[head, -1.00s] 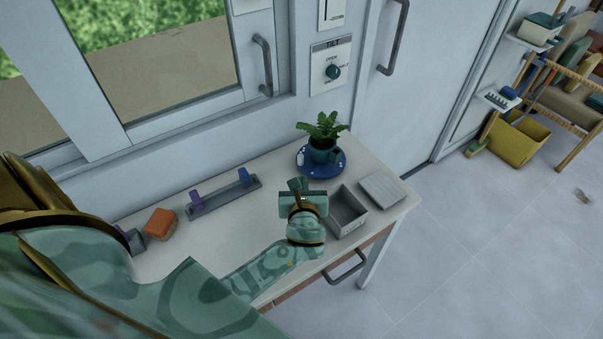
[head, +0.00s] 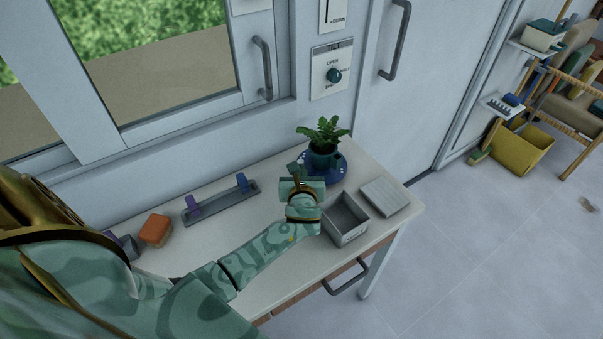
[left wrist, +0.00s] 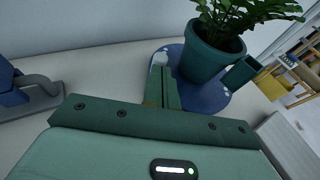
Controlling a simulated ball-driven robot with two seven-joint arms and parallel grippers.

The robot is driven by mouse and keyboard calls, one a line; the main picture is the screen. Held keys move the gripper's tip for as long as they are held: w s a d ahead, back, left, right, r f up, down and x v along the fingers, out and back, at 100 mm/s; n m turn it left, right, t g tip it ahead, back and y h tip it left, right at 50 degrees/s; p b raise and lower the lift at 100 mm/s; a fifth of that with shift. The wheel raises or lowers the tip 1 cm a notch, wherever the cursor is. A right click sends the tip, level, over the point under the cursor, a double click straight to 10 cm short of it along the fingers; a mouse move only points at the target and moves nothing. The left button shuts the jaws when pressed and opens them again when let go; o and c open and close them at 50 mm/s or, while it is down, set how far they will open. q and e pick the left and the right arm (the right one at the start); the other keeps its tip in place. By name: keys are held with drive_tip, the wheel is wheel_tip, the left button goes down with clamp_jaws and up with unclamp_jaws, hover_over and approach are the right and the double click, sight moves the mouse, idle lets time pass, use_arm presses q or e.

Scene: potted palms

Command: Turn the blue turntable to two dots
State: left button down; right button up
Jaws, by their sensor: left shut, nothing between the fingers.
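The blue turntable (head: 338,165) is a round disc on the white table, toward its back right. A teal pot with a green plant (head: 325,132) stands upright on it. White marks show on the disc's rim, too small to count. My left gripper (head: 298,172) is shut and empty at the disc's front left edge. In the left wrist view the closed fingers (left wrist: 163,85) overlap the near edge of the turntable (left wrist: 205,95), close to a pale mark; I cannot tell whether they touch it. A small teal block (left wrist: 241,72) stands beside the pot (left wrist: 211,50). My right gripper is out of view.
A grey open box (head: 346,222) and a flat ribbed pale slab (head: 384,196) lie right of my gripper. A grey rail with purple and blue uprights (head: 222,205) and an orange block (head: 155,229) lie to the left. A wall panel with a knob (head: 333,76) is behind.

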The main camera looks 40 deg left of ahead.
use_arm(q)
drive_tip(key=shift+a+m+h+p, duration=0.25)
drive_tip(key=shift+m+h+p, duration=0.05)
drive_tip(key=shift+a+t, duration=0.2)
drive_tip(key=shift+t, duration=0.2)
drive_tip(key=shift+w+a+r+m+t+h+p, duration=0.15)
drive_tip(key=shift+a+m+t+h+p, duration=0.35)
drive_tip(key=shift+m+h+p, duration=0.35)
drive_tip(key=shift+w+a+m+t+h, duration=0.2)
drive_tip(key=shift+a+m+h, duration=0.25)
drive_tip(key=shift+m+h, duration=0.25)
drive_tip(key=shift+w+a+m+t+h, duration=0.1)
drive_tip(key=shift+w+a+m+h, duration=0.1)
drive_tip(key=shift+a+m+h, duration=0.35)
drive_tip(key=shift+w+h, duration=0.15)
drive_tip(key=shift+h, duration=0.15)
drive_tip(key=shift+w+a, duration=0.15)
drive_tip(key=shift+a, duration=0.05)
drive_tip(key=shift+w+a, duration=0.1)
